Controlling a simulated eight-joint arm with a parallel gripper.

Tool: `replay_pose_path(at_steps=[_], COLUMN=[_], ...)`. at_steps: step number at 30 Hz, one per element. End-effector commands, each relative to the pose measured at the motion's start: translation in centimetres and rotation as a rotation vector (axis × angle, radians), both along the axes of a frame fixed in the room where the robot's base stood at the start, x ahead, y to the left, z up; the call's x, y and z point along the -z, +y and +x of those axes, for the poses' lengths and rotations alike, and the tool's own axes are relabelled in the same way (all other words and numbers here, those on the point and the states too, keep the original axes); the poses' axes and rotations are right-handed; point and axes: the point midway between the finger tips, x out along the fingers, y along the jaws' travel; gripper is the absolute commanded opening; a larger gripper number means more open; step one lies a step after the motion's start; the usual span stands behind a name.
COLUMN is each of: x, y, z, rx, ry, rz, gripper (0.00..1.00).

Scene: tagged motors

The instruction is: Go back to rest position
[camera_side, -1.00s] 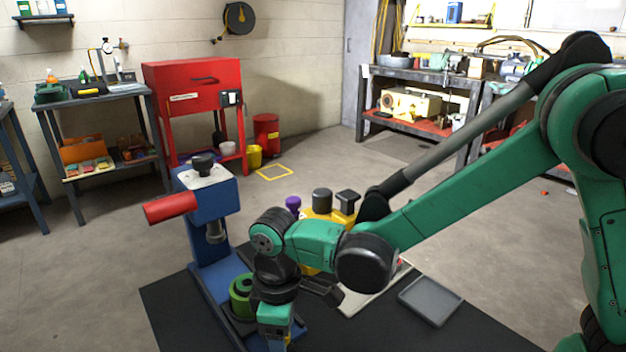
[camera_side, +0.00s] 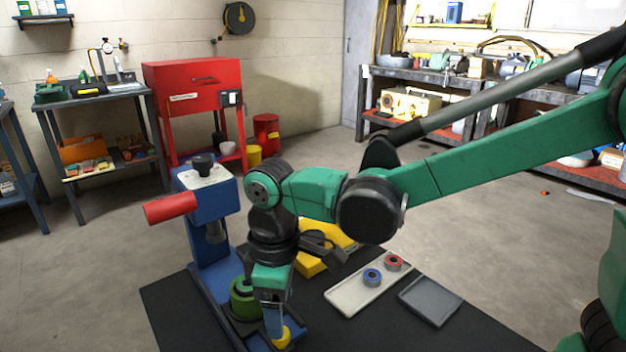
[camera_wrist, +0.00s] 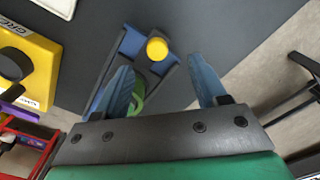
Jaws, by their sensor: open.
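My gripper (camera_side: 273,330) points down beside the blue press (camera_side: 212,262) with a red handle. Its two blue fingers are apart with nothing held between them, as the wrist view (camera_wrist: 160,66) also shows. A yellow round piece (camera_side: 282,338) sits at the front end of the press base, close by the fingertips in the side view; in the wrist view the yellow piece (camera_wrist: 157,48) lies beyond them. A green round part (camera_side: 243,298) stands on the press base, partly hidden by my gripper. In the wrist view the green part (camera_wrist: 138,92) shows behind the left finger.
A pale tray (camera_side: 345,297) holds a blue ring (camera_side: 372,277) and a red ring (camera_side: 393,262). An empty grey tray (camera_side: 430,301) lies to its right. A yellow box (camera_side: 312,264) stands behind my wrist. The dark mat's right front is clear.

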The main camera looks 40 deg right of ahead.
Motion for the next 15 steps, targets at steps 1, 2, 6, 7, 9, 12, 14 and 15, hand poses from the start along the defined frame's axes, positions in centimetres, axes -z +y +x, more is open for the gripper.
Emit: replay_pose_path(at_steps=[1,2,6,7,9,12,14,15], x=[0.0,0.0,-0.1,-0.3,-0.9,-2.2,-3.0,-3.5], y=[0.0,0.0,-0.3,-0.5,-1.6,-4.0,-5.8,-7.0], z=[0.0,0.0,0.0,0.0,0.0,-0.1,-0.4,-0.6], rx=[0.0,0.0,0.011,0.022,0.066,0.173,0.255,0.313], ry=[0.0,0.0,-0.008,-0.015,-0.044,-0.118,-0.176,-0.219], rz=[0.0,0.0,0.004,0.008,0.022,0.057,0.084,0.103], gripper=[0.65,0.65,0.65,0.65,0.65,0.65,0.65,0.65])
